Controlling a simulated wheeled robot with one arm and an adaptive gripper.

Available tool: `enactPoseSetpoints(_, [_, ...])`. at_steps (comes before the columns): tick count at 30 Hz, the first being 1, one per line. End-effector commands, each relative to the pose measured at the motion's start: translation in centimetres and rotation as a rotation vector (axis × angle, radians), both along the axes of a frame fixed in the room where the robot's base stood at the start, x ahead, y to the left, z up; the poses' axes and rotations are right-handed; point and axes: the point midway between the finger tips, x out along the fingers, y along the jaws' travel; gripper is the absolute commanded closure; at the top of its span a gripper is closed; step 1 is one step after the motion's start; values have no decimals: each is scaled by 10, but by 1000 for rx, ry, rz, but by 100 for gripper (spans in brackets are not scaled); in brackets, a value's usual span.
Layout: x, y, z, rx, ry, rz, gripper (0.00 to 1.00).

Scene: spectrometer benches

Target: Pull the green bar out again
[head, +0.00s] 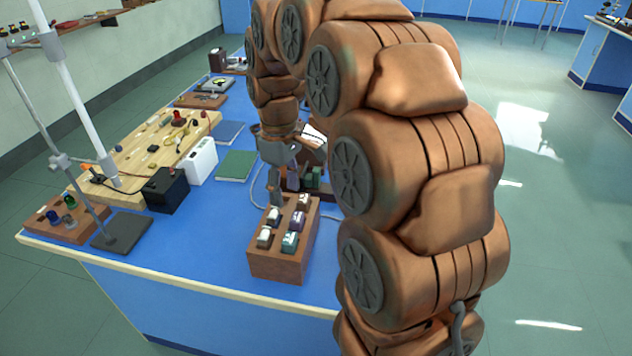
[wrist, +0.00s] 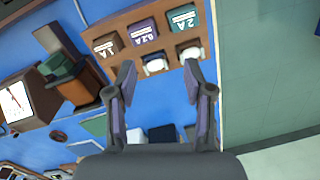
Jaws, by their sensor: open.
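A wooden rack (head: 279,266) stands near the bench's front edge and holds several small bars. One is a teal-green bar (head: 289,241), upright in the front right slot; in the wrist view this green bar (wrist: 183,18) is labelled 2 A. A darker green block (head: 313,178) is beside the meter behind the rack; it also shows in the wrist view (wrist: 62,72) against a brown wooden body. I cannot tell which is meant. My gripper (wrist: 160,76) is open and empty, its fingers pointing toward the rack. In the head view my gripper (head: 275,197) is at the rack's back left corner.
A purple bar (wrist: 142,33), a brown bar (wrist: 107,46) and white-topped bars (wrist: 155,65) share the rack. The meter (wrist: 16,102) is at left in the wrist view. A black box (head: 166,190) and a green book (head: 236,165) lie to the rack's left.

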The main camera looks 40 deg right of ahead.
Motion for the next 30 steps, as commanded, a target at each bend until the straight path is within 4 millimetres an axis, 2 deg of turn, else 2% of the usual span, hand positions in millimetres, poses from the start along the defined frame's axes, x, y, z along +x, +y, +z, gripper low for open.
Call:
enactPoseSetpoints(1, [15,-12,-7,2,-5,17,48])
enactPoseSetpoints(6, [55,-51,-20,5,-25,93,48])
enactPoseSetpoints(15, [110,-128,-50,-7,-57,211,48])
enactPoseSetpoints(22, [129,-168,-66,-17,-66,268,48])
enactPoseSetpoints(30, [132,-178,-74,-20,-66,283,48])
